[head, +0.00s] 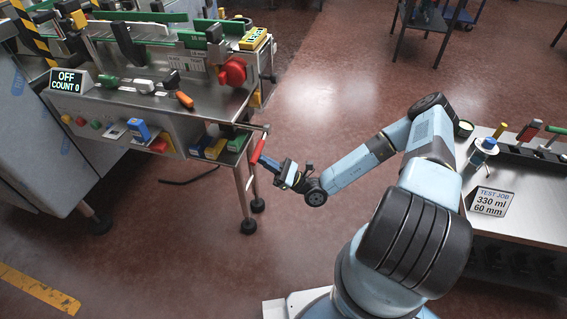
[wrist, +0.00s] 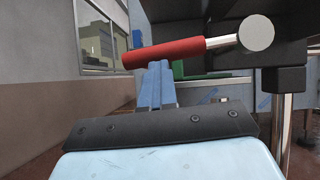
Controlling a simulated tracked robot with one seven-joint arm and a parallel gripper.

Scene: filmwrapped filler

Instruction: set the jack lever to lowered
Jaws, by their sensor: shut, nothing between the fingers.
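The jack lever has a red grip (head: 258,147) and hangs at the right end of the machine in the head view. In the wrist view its red grip (wrist: 164,52) runs nearly level, its free left end slightly lower, and a metal rod joins it to a round pale pivot (wrist: 257,33) at the right. My gripper (head: 267,162) is at the lever, and its blue shut fingers show in the wrist view (wrist: 158,68) with the tips just under the grip. Nothing is between the fingers. I cannot tell whether the tips touch the grip.
The machine's lower shelf (head: 221,158) with colored blocks is left of the lever, above a metal leg (head: 243,190). A display (head: 70,81) reads OFF, COUNT 0. A side table (head: 522,218) with tools and a TEST JOB sign stands right. The floor between is clear.

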